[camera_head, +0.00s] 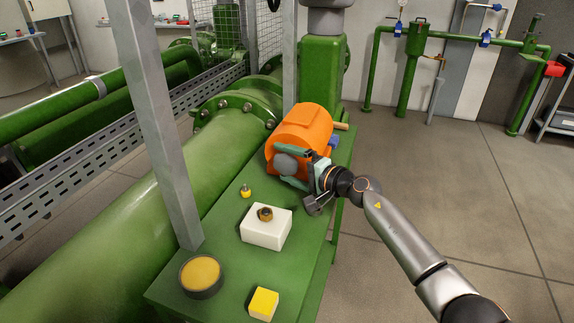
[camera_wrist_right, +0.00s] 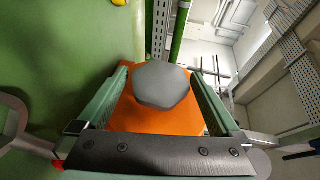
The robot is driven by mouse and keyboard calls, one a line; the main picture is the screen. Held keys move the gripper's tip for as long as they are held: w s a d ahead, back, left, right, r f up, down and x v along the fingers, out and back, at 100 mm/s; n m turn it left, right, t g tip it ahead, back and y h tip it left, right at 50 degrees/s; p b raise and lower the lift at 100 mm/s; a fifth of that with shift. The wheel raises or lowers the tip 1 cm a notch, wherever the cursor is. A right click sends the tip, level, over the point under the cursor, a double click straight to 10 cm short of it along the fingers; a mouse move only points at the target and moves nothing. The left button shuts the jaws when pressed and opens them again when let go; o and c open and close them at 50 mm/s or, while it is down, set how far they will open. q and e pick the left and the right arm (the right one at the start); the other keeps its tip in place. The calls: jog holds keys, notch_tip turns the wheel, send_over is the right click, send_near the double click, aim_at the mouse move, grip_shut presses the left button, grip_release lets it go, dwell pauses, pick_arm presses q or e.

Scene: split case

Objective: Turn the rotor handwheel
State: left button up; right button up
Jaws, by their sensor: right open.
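The rotor handwheel appears to be the grey many-sided knob (camera_head: 287,163) on the end of the orange housing (camera_head: 304,126). In the right wrist view the grey knob (camera_wrist_right: 160,85) is near the middle, with the orange housing (camera_wrist_right: 155,118) behind it. My right gripper (camera_head: 279,164) is at the housing's near end, its two green fingers spread on either side of the knob. In the wrist view a finger shows at each side of the knob, with visible gaps. Whether the fingertips reach past the knob is unclear. My left gripper is not in view.
The green bench (camera_head: 225,270) carries a white block (camera_head: 266,232) with a brass piece, a round yellow-topped button (camera_head: 200,273), a yellow cube (camera_head: 263,303) and a small yellow knob (camera_head: 245,191). A grey post (camera_head: 155,120) stands left. Floor at right is clear.

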jog(key=c, duration=1.2)
jog(key=shift+r+h+p, duration=0.3)
jog(key=shift+p, duration=0.75)
jog(key=shift+c, duration=0.2)
jog(key=shift+r+n+g+h+p, duration=0.1)
jog(key=shift+n+g+h+p, duration=0.3)
jog(key=shift+p, duration=0.6)
jog(key=shift+g+h+p, duration=0.3)
jog(key=shift+p, duration=0.25)
jog(key=shift+h+p, duration=0.3)
jog(key=shift+p, duration=0.05)
jog(key=shift+f+n+g+h+p, duration=0.2)
jog(key=shift+n+g+h+p, duration=0.15)
jog(key=shift+h, duration=0.25)
jog(key=shift+f+g+h, duration=0.1)
jog(key=shift+g+h, duration=0.35)
jog(key=shift+h, duration=0.25)
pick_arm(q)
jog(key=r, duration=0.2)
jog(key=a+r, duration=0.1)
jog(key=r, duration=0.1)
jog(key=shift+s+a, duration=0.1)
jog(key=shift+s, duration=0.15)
